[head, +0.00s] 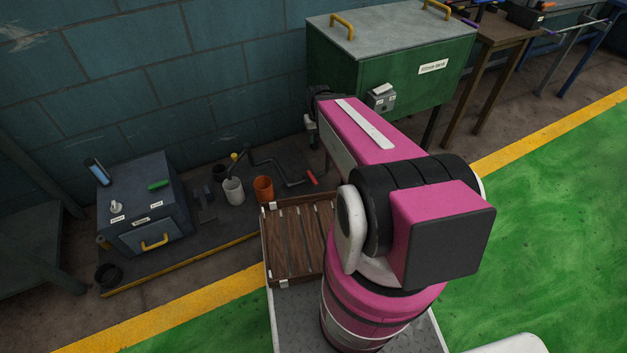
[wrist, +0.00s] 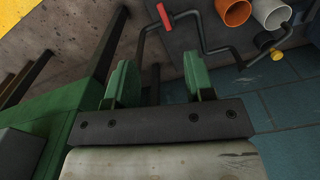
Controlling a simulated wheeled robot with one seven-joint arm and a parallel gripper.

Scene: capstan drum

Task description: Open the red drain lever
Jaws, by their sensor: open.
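A short red handle (head: 312,177) sits at the end of a bent dark rod on the floor platform by the wall, left of the green tank. It is the only red lever-like part I can make out. In the wrist view the red handle (wrist: 165,17) shows at the top, lying across the rod's end. My gripper (wrist: 160,60) has its two green fingers apart, with nothing held between them. The red handle is beyond the fingertips, apart from them. In the head view my pink arm hides most of the gripper.
A green tank (head: 440,92) with a grey lid stands at the back. Orange (head: 263,189) and white (head: 233,191) cups stand near the rod (head: 268,162). A grey cabinet (head: 157,212) is at left. A wooden slatted tray (head: 297,240) is in front. Green floor at right is clear.

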